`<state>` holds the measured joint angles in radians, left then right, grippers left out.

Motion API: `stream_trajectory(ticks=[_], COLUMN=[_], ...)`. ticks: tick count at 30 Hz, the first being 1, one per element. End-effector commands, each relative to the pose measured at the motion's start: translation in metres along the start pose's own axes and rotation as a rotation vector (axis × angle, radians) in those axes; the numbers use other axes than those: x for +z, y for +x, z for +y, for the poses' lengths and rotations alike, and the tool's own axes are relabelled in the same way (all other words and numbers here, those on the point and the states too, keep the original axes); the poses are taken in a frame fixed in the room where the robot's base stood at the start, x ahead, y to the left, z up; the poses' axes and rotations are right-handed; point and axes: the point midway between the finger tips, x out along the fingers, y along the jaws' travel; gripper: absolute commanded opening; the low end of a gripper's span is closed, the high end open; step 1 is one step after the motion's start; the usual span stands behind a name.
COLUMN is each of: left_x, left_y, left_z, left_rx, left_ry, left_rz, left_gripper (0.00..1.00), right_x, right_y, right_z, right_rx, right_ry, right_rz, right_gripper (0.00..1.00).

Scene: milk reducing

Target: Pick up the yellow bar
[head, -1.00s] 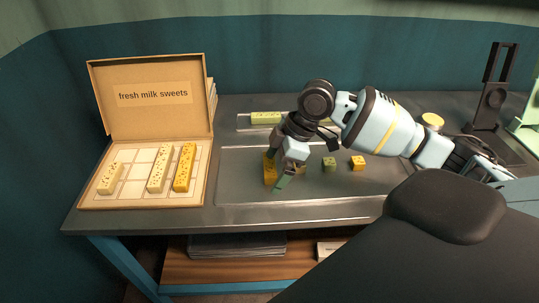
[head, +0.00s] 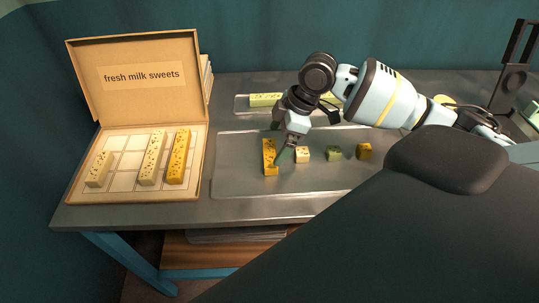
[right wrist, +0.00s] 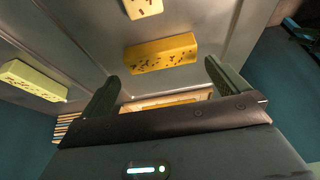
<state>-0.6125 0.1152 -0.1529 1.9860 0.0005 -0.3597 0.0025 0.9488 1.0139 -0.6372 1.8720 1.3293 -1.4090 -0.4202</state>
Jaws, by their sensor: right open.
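The yellow bar (head: 270,158) lies on the metal tray (head: 235,183), near its left side, its long side running front to back. Whether a finger touches the bar cannot be told. My left gripper is not in view.
An open box (head: 110,195) holding cream and yellow bars is at left. A green bar (head: 266,99) lies on a tray behind.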

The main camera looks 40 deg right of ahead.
Motion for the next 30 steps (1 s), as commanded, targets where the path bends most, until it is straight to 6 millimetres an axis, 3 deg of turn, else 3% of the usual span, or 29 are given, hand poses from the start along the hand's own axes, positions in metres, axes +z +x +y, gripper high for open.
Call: stream_trajectory(ticks=[5, 15, 23, 30], left_x=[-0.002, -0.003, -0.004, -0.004], left_y=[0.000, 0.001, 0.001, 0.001], left_z=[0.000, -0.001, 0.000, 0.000], left_rx=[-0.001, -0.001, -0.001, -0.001], left_ry=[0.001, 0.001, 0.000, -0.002], left_rz=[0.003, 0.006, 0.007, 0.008], left_gripper=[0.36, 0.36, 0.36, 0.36], right_x=[0.000, -0.001, -0.001, -0.001], right_y=[0.004, 0.048, 0.051, 0.051], right_z=[0.000, -0.002, -0.001, -0.001], right_rx=[0.000, -0.001, 0.001, 0.001], right_ry=[0.000, 0.001, 0.000, 0.000], right_rz=[0.000, 0.000, 0.000, 0.000], right_gripper=[1.00, 1.00, 1.00, 0.70])
